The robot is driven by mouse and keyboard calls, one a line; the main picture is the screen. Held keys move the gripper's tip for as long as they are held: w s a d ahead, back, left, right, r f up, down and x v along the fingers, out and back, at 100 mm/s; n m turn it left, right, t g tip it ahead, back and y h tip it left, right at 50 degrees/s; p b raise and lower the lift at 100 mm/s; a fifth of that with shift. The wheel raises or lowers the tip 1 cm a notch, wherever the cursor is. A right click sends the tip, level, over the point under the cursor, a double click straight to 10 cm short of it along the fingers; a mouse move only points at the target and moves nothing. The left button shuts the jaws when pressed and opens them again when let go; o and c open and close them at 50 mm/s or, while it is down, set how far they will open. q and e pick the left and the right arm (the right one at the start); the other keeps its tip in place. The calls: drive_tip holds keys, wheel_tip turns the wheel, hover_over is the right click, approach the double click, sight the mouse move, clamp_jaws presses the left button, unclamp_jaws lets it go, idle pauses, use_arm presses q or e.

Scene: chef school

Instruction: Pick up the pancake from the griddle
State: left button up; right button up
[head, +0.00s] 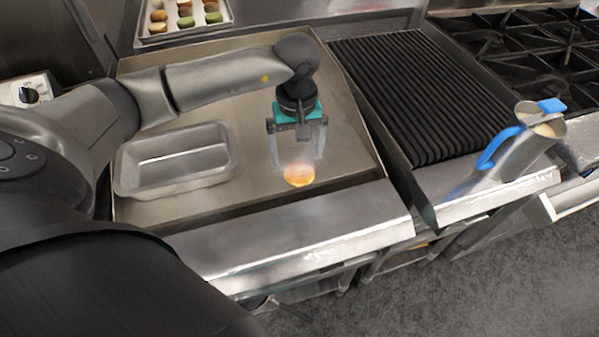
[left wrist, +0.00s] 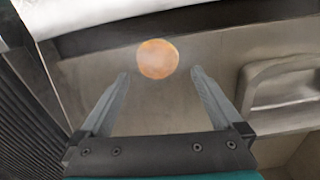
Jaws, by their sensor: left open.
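A small round golden-brown pancake (head: 299,175) lies on the flat griddle (head: 345,135) near its front edge. It also shows in the left wrist view (left wrist: 157,59), just beyond my fingertips. My left gripper (head: 297,163) points down over the griddle, with its two fingers apart and nothing between them. In the left wrist view my left gripper (left wrist: 160,75) shows the fingers spread wider than the pancake, and the pancake lies apart from both. A pale haze covers part of the pancake in the head view. My right gripper is not seen.
An empty metal loaf pan (head: 175,160) stands on the griddle to the left of my left gripper. A ribbed black grill (head: 420,95) lies to the right, with a metal container with a blue handle (head: 515,150) at its front. A tray of colored round sweets (head: 183,18) is at the back.

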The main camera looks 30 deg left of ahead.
sight(299, 169)
use_arm(q)
drive_tip(key=shift+w+f, duration=0.15)
drive_tip(key=shift+f, duration=1.25)
drive_tip(key=shift+w+f, duration=0.1)
drive_tip(key=shift+f, duration=1.25)
drive_tip(key=c, duration=1.1)
